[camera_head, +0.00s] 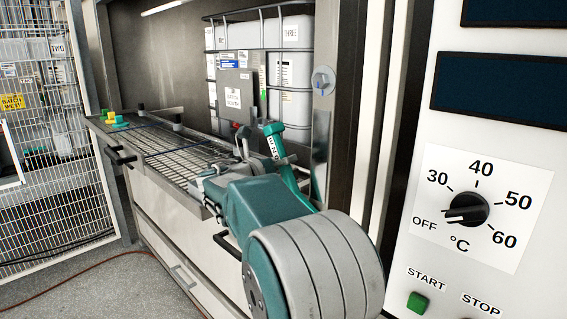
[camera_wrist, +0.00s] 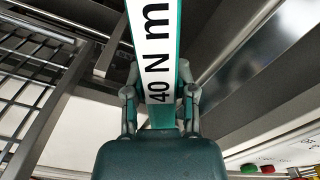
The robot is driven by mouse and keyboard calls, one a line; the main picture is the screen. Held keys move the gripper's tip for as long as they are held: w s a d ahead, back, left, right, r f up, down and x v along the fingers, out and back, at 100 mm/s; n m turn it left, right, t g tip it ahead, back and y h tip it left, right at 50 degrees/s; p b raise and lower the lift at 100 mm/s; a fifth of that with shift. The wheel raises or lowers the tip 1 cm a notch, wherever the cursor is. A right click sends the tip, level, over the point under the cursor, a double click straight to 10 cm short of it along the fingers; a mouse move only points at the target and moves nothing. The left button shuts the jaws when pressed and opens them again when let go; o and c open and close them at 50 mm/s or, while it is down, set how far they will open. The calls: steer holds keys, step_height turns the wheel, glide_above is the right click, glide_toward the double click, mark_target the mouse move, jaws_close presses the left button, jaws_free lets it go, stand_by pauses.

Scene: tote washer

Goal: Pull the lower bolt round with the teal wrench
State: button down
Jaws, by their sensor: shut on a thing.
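The teal wrench (camera_head: 287,172) stands tilted in front of the wash bay in the head view, its top end leaning left. It carries a white label that reads "40 N m" in the wrist view, where its teal edge (camera_wrist: 185,75) shows. My gripper (camera_wrist: 160,103) is shut on the wrench, one finger on each side of the label. In the head view my gripper (camera_head: 246,160) is at the wrench's left side, partly hidden by my arm. I cannot make out the lower bolt in either view, nor whether the wrench touches it.
A wire rack (camera_head: 185,155) lies left of my gripper, with a caged white tank (camera_head: 292,60) behind. The control panel (camera_head: 480,210) stands close on the right. A mesh fence (camera_head: 50,130) is far left.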

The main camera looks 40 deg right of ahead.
mark_target(327, 162)
steer(key=shift+s+d+r+m, duration=0.1)
steer(key=shift+s+r+m, duration=0.25)
steer(key=shift+s, duration=0.2)
steer(key=shift+s+d+r+m, duration=0.1)
steer(key=shift+s+r+m, duration=0.1)
steer(key=shift+s+m, duration=0.25)
steer(key=shift+s, duration=0.1)
steer(key=shift+s+d+r+m, duration=0.15)
steer(key=shift+s+m, duration=0.15)
steer(key=shift+s, duration=0.2)
steer(key=shift+s+a+r+m, duration=0.15)
steer(key=shift+s+m, duration=0.15)
steer(key=shift+s, duration=0.15)
steer(key=shift+s+d+m, duration=0.15)
steer(key=shift+s+m, duration=0.15)
steer(key=shift+r, duration=0.1)
steer(key=shift+s+d+r+m, duration=0.15)
steer(key=shift+s+m, duration=0.75)
steer(key=shift+s, duration=0.45)
steer(key=shift+s+d+m, duration=0.2)
steer(key=shift+s+m, duration=0.7)
steer(key=shift+s, duration=0.5)
